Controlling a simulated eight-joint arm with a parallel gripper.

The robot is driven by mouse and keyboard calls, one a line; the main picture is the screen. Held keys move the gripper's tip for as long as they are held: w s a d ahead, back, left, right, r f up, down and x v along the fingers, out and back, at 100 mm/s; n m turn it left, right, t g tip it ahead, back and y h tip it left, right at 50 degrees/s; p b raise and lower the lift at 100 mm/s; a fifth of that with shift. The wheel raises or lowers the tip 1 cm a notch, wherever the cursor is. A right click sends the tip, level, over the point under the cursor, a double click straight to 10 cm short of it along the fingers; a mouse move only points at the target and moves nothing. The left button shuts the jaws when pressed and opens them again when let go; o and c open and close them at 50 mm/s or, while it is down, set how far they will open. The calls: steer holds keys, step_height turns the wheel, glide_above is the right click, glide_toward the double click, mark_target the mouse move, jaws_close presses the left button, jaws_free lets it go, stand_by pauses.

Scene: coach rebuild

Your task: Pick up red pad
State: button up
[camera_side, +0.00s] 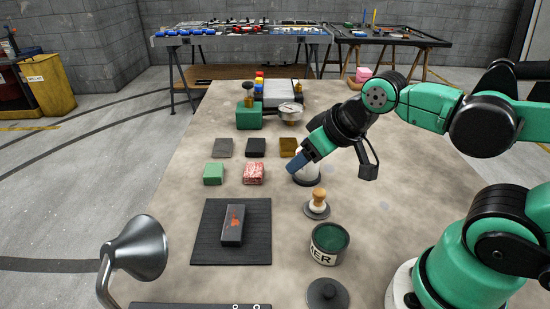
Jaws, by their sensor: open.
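The red pad (253,173) is a small block mottled red and white. It lies flat on the table in the middle of the view, just right of a green pad (213,174). My gripper (294,166) is right of the red pad, angled down to the left, and apart from it in the picture. A blue-grey part shows at its tip; the separate fingers are hard to make out. My gripper is open, and the red pad is not between its jaws. The gripper's height above the table is unclear.
Grey, black and brown blocks (288,147) lie behind the pads. A wooden-handled brush (318,202), an open tin (328,243), a dark mat (203,245) with a dark block, and a lamp (138,250) are nearer.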

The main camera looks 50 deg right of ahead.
steer(key=o, duration=0.7)
steer(key=n+g, duration=0.7)
steer(key=n, duration=0.1)
glide_above(257, 169)
steer(key=f, duration=0.6)
steer(key=shift+s+a+f, duration=0.1)
steer(key=shift+s+f, duration=0.1)
steer(key=shift+f, duration=0.15)
steer(key=shift+w+f, duration=0.15)
steer(key=shift+f, duration=3.1)
